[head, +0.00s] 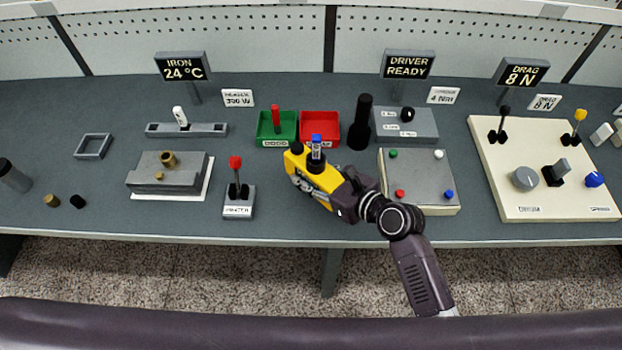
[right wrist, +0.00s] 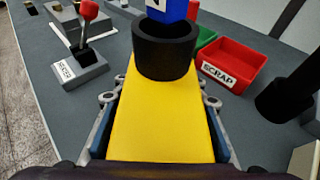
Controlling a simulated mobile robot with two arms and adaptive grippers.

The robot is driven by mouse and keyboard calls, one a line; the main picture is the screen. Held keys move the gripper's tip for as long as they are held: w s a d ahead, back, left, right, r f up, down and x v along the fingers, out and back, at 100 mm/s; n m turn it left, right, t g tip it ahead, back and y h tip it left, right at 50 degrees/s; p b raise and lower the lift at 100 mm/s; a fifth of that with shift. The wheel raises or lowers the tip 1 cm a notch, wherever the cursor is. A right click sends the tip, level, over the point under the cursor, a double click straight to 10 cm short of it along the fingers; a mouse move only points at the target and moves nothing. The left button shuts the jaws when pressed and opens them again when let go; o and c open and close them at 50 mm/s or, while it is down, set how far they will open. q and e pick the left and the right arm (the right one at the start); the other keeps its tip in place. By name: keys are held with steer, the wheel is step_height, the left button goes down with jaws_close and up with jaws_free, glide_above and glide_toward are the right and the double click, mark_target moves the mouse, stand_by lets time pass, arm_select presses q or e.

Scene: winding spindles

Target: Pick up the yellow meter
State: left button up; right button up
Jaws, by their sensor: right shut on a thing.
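The yellow meter (head: 298,165) is in my right gripper (head: 325,188), in front of the green and red bins in the head view. In the right wrist view the yellow meter (right wrist: 160,118) is a long yellow body running between the two fingers, with a black ring at its far end and a blue piece with a white letter above the ring. My right gripper (right wrist: 160,125) is shut on the body from both sides. I cannot tell whether the meter touches the table. My left gripper is not in view.
A green bin (head: 263,136) and a red SCRAP bin (head: 333,125) stand behind the meter. A red-knobbed lever box (head: 239,205) is to its left, a grey-topped panel (head: 418,168) to its right. A black cylinder (head: 360,120) stands behind.

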mark_target(319, 164)
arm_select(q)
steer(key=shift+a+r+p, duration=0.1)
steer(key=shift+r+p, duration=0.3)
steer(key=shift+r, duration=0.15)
arm_select(e)
step_height(319, 164, up, 16)
